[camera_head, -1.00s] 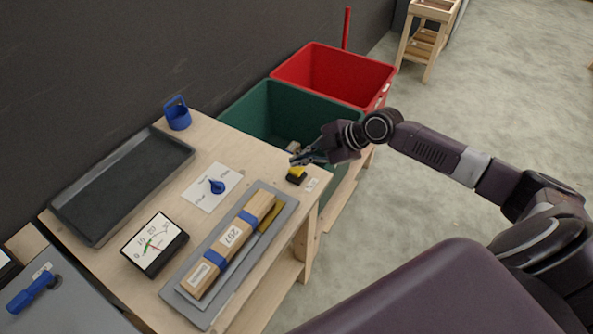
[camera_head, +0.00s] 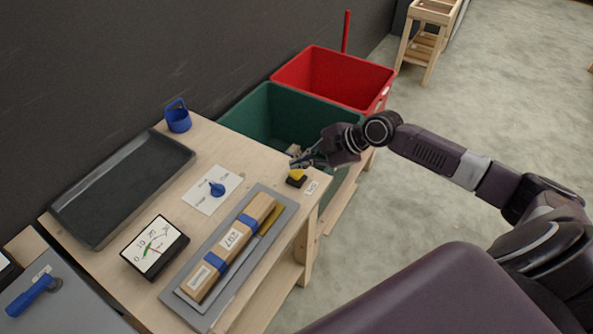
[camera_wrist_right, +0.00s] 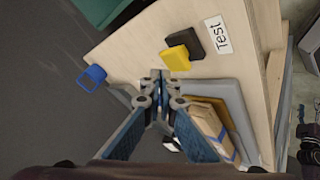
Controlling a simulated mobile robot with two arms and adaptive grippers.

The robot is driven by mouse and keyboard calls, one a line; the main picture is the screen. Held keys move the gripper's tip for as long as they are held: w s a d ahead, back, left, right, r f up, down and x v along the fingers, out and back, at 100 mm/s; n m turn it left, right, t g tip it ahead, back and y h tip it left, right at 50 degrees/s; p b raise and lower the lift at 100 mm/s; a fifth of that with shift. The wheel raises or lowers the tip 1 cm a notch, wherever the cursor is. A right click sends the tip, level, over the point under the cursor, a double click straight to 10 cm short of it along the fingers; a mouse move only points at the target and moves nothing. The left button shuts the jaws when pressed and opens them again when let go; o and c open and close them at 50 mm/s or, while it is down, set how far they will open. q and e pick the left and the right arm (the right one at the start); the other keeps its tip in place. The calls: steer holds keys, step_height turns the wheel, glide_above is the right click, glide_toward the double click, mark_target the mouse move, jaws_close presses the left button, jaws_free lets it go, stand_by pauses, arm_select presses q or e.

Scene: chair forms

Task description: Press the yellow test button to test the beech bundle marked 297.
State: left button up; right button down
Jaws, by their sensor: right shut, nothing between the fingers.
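The yellow test button (camera_head: 296,174) sits on a small black base near the right end of the wooden bench. In the right wrist view the button (camera_wrist_right: 177,58) lies just ahead of the fingertips, beside a "Test" label (camera_wrist_right: 217,35). My right gripper (camera_head: 294,163) is shut and empty, its tips just above the button; contact cannot be told. It also shows in the right wrist view (camera_wrist_right: 158,76). The beech bundle marked 297 (camera_head: 229,241), bound with blue bands, lies on a grey plate (camera_head: 202,312) with a brass-coloured bar alongside. My left gripper is not in view.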

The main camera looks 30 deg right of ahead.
mark_target(295, 171)
steer(key=shift+f, duration=0.1)
steer(key=shift+f+b, duration=0.35)
steer(key=shift+b, duration=0.05)
steer(key=shift+f+b, duration=0.85)
steer(key=shift+f, duration=0.2)
stand_by(1.0)
steer(key=shift+r, duration=0.1)
steer(key=shift+r+p, duration=1)
steer(key=shift+r, duration=0.35)
steer(key=shift+r+p, duration=1.8)
steer(key=shift+r, duration=0.8)
steer(key=shift+f, duration=0.1)
